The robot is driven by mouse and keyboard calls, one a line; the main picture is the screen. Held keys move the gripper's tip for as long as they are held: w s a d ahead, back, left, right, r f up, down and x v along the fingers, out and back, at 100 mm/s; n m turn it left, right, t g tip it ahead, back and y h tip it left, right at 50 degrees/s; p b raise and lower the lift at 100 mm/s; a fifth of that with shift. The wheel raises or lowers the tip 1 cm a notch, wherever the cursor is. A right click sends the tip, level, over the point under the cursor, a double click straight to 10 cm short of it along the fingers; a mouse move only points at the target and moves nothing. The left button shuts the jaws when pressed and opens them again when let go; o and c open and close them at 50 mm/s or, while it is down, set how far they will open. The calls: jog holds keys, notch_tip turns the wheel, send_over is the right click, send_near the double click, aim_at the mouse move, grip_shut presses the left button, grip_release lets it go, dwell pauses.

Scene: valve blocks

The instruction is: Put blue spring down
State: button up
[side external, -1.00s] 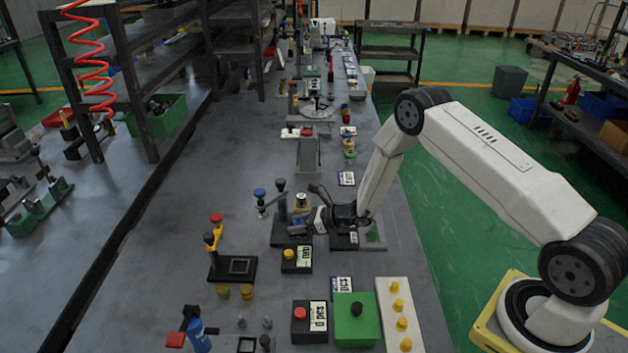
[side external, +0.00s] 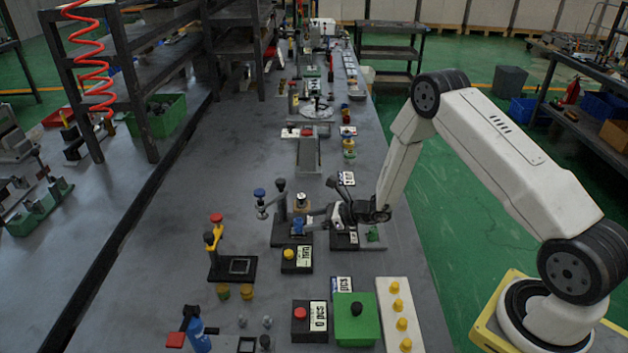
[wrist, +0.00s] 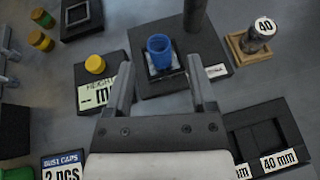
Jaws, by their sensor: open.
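The blue spring (wrist: 159,50) stands upright on a small square seat on a black base (wrist: 190,78) in the wrist view, with a dark post behind it. It also shows as a small blue shape in the side view (side external: 298,226). My gripper (wrist: 160,66) is open, its two fingers apart on the near left and near right of the spring, with visible gaps to it. In the side view my gripper (side external: 322,217) is to the right of the spring, low over the bench.
A yellow-button panel (wrist: 98,80) lies left of the base. A metal cylinder marked 40 (wrist: 262,30) stands on a wooden block at right. A black slotted tray (wrist: 262,133) labelled 40 mm is at lower right. Clear bench (side external: 160,215) lies to the left.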

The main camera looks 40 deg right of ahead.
jog(key=v, duration=0.7)
jog(key=shift+s, duration=0.1)
dwell(0.5)
jog(key=s+a+r+n+g+y, duration=0.1)
jog(key=s+a+r+n+g, duration=0.5)
jog(key=s+a+n+g, duration=0.5)
jog(key=s+d+r+n+t+h, duration=0.1)
jog(key=s+d+r+n+h, duration=0.1)
jog(key=n, duration=0.7)
jog(key=s+d+r+n+t+h, duration=0.1)
jog(key=s+d+r+n+h, duration=0.1)
jog(key=s+r+n+h, duration=0.3)
jog(key=n+h, duration=0.1)
jog(key=n, duration=0.3)
jog(key=shift+s+r, duration=0.2)
jog(key=shift+r, duration=0.05)
